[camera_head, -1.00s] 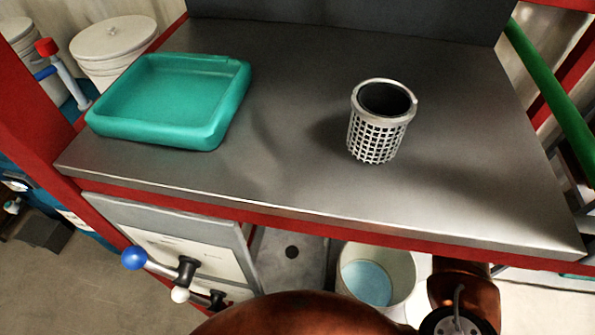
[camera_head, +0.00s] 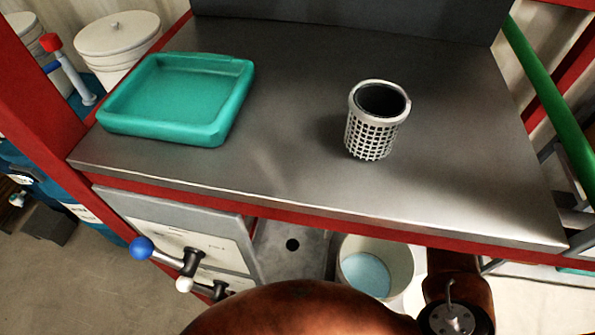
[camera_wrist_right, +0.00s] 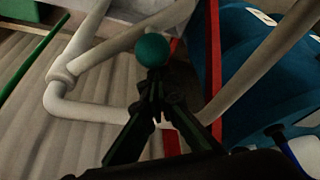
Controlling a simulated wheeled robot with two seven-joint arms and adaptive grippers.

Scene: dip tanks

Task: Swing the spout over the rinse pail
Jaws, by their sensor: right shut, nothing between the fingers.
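A white pail (camera_head: 408,262) with pale blue liquid inside stands under the bench in the head view, partly hidden by my arm. In the right wrist view, a bent pale grey pipe (camera_wrist_right: 90,112) runs behind my right gripper (camera_wrist_right: 156,88). A teal ball knob (camera_wrist_right: 152,50) shows just beyond the fingertips. The right gripper is shut with nothing between its fingers; whether the tips touch the knob I cannot tell. I cannot tell whether this pipe is the spout. My right gripper is hidden in the head view, and my left gripper is not in view.
A teal tray (camera_head: 215,132) and a perforated metal basket (camera_head: 370,137) stand on the steel bench (camera_head: 290,100). Levers with a blue knob (camera_head: 142,248) and a white knob (camera_head: 184,284) project below its front edge. A green rail (camera_head: 550,100) runs along the right.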

